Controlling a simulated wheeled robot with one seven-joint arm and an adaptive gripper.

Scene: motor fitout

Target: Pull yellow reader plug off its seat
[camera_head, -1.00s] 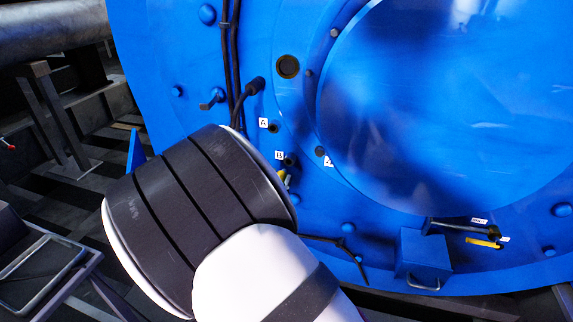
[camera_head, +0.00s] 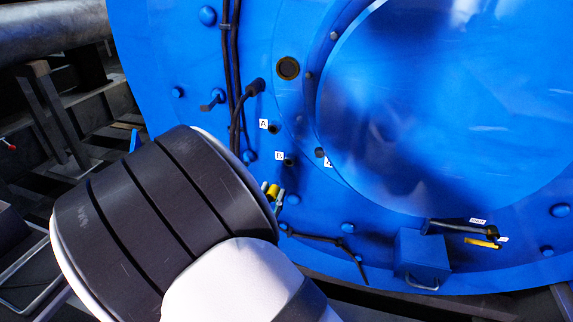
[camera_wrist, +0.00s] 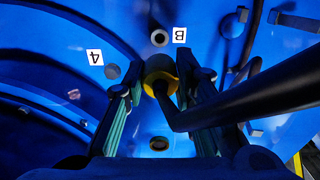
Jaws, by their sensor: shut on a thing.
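The yellow reader plug (camera_head: 272,190) shows just past the end of my arm in the head view. My gripper (camera_wrist: 162,84) is shut on it; in the wrist view the yellow plug (camera_wrist: 160,72) sits between the two fingers, with a thick black cable running from it to the right. The seat marked B (camera_head: 289,162) is an open dark hole in the blue face; it also shows in the wrist view (camera_wrist: 159,38). The plug appears apart from this hole, below and left of it in the head view. My wrist hides part of the cable there.
A hole marked A (camera_head: 273,128) lies above B, and a port with another label (camera_head: 320,152) to its right. Black cables (camera_head: 232,60) run down the blue face (camera_head: 440,120). A blue box (camera_head: 422,255) and a yellow part (camera_head: 482,243) are at lower right.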

